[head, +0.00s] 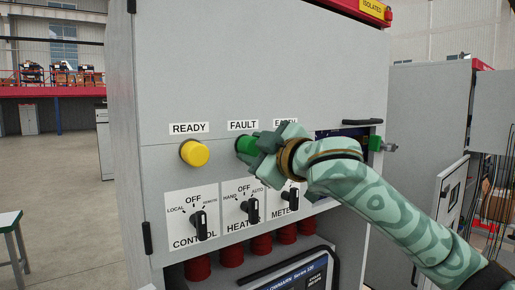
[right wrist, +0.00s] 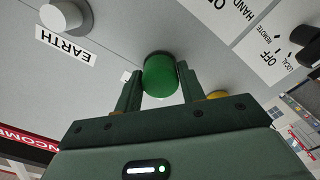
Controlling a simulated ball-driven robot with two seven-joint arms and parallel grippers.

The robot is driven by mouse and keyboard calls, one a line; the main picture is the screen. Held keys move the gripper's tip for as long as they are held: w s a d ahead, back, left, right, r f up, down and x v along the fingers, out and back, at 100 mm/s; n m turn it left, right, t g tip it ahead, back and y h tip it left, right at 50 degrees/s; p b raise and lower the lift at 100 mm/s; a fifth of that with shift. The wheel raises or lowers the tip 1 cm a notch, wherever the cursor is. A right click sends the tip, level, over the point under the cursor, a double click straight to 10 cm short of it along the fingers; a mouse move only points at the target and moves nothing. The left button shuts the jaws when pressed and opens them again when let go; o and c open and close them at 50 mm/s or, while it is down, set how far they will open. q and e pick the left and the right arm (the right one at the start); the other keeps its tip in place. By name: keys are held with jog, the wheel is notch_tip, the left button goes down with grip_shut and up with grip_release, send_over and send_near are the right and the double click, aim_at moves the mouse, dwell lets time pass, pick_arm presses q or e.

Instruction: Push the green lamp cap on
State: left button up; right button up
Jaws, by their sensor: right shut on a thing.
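The green lamp cap (head: 242,146) is at the lamp place under the FAULT label (head: 243,126) on the grey cabinet front. My right gripper (head: 256,142) comes in from the right and is shut on the cap. In the right wrist view the green cap (right wrist: 162,77) sits between the two dark green fingers of my right gripper (right wrist: 160,88), its far end at or very near the panel. I cannot tell whether it is fully seated. My left gripper is in neither view.
A yellow lamp cap (head: 195,153) sits left under READY. The EARTH lamp (right wrist: 62,15) is pale in the right wrist view; my gripper hides it in the head view. Black rotary switches, CONTROL (head: 199,222), HEATER (head: 250,210) and METER (head: 293,196), stick out below.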

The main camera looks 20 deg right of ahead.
jog(key=shift+w, duration=0.15)
jog(key=o, duration=1)
jog(key=shift+o, duration=0.2)
jog(key=shift+s+d+f+b, duration=0.15)
jog(key=shift+s+b, duration=0.15)
jog(key=shift+s, duration=0.2)
jog(key=b+v, duration=0.4)
jog(key=v, duration=1.1)
jog(key=shift+s, duration=0.1)
